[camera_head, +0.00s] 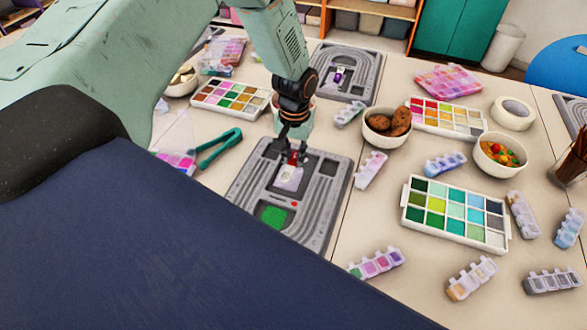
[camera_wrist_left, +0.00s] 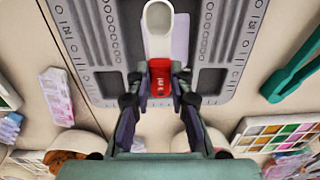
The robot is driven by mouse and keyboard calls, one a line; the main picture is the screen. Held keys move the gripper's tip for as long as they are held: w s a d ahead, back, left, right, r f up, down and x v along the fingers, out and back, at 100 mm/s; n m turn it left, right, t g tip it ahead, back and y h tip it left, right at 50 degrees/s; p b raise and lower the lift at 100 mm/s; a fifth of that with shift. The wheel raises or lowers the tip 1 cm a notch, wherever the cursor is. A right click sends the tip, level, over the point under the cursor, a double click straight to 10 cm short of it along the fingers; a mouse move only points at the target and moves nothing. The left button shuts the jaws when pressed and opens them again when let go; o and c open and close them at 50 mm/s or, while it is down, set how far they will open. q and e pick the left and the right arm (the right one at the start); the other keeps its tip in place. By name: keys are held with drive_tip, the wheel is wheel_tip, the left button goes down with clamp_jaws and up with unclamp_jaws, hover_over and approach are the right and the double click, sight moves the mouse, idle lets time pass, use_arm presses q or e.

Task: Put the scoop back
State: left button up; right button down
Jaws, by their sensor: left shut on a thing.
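The scoop has a white bowl (camera_wrist_left: 158,28) and a red handle (camera_wrist_left: 160,82). My left gripper (camera_head: 292,156) is shut on the red handle, with one finger on each side, as the left wrist view (camera_wrist_left: 160,75) shows. In the head view the scoop (camera_head: 288,172) is small and partly hidden by the gripper. It is over the grey bead board (camera_head: 326,208), above a pale lilac patch in the board's recess. I cannot tell whether the scoop touches the board. My right gripper is not in view.
Teal tweezers (camera_head: 219,147) lie left of the board. A bead tray (camera_head: 455,235) and small bead boxes (camera_head: 370,169) lie to its right. A bowl of brown lumps (camera_head: 376,137) and another grey board (camera_head: 369,62) are behind. Bare table shows between the front bead boxes.

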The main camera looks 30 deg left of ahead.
sight(293, 160)
use_arm(q)
wheel_tip(293, 160, down, 4)
drive_tip(key=shift+s+f, duration=0.1)
drive_tip(key=shift+s, duration=0.05)
drive_tip(key=shift+w+f, duration=0.15)
drive_tip(key=shift+w, duration=0.05)
drive_tip(key=shift+s+f+b, duration=0.15)
drive_tip(key=shift+b, duration=0.25)
drive_tip(key=o, duration=0.6)
drive_tip(key=shift+o, duration=1.4)
drive_tip(key=shift+r, duration=0.35)
wheel_tip(293, 160, up, 12)
drive_tip(key=shift+f+p, duration=0.15)
drive_tip(key=shift+p, duration=0.65)
